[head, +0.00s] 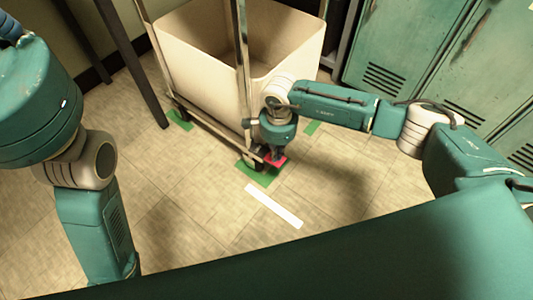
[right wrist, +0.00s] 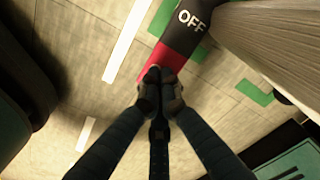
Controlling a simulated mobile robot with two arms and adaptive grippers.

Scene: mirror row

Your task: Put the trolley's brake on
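The trolley (head: 205,45) is a cream bin in a metal frame, standing on the floor. Its brake pedal (head: 277,160) shows as a small red piece low at the near corner, by a wheel. In the right wrist view the pedal has a red end (right wrist: 178,62) and a black part reading OFF. My right gripper (head: 268,158) points down at the pedal and partly hides it. In the wrist view its fingertips (right wrist: 160,78) are together and overlap the edge of the red end; I cannot tell whether they touch it. My left gripper is out of view.
Green floor marks (head: 249,170) lie at the trolley's corners. A white strip (head: 273,205) lies on the floor nearby. Green lockers (head: 410,50) stand at the right. Dark legs (head: 132,62) stand left of the trolley. The floor in front is clear.

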